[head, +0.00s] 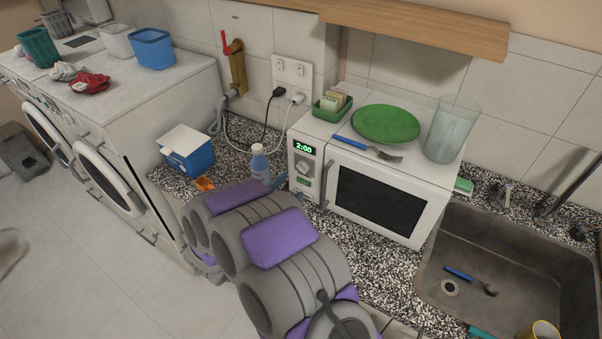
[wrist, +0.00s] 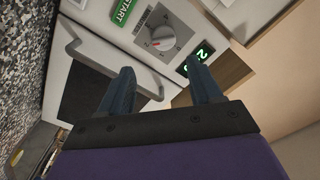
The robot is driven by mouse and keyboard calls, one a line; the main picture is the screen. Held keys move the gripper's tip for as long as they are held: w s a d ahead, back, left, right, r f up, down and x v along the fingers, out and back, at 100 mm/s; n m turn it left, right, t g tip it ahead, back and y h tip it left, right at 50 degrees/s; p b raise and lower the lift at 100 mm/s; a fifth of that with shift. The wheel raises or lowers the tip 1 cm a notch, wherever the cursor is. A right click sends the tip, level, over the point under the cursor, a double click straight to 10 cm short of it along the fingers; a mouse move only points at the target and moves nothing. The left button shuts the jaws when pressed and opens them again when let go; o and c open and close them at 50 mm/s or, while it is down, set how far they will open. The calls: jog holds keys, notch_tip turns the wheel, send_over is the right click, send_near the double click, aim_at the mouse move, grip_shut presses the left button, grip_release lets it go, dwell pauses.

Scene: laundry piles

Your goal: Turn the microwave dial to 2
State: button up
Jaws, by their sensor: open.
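The white microwave (head: 420,205) stands on the speckled counter, its door closed. Its green display (head: 304,148) reads 2:00. The round grey dial (head: 303,167) sits below the display, left of the door. The right finger partly covers the display (wrist: 195,58). In the head view the gripper is mostly hidden by my arm.
A bottle (head: 259,164) and a blue box (head: 187,152) stand left of the microwave. The sink (head: 490,270) is at right. The door handle (head: 327,184) juts out near the dial.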

aim_at(300, 170)
jog(key=w, duration=0.2)
jog(key=w+d, duration=0.1)
jog(key=w, duration=0.2)
jog(key=shift+w+d+f+b, duration=0.1)
jog(key=shift+w+f+b, duration=0.1)
jog(key=shift+b, duration=0.1)
jog(key=shift+w+d, duration=0.45)
jog(key=shift+d, duration=0.3)
jog(key=shift+w+d+r, duration=0.1)
jog(key=shift+d+r, duration=0.05)
jog(key=shift+d, duration=0.4)
jog(key=shift+a, duration=0.75)
jog(key=c, duration=0.4)
jog(key=shift+d, duration=0.3)
jog(key=c, duration=0.6)
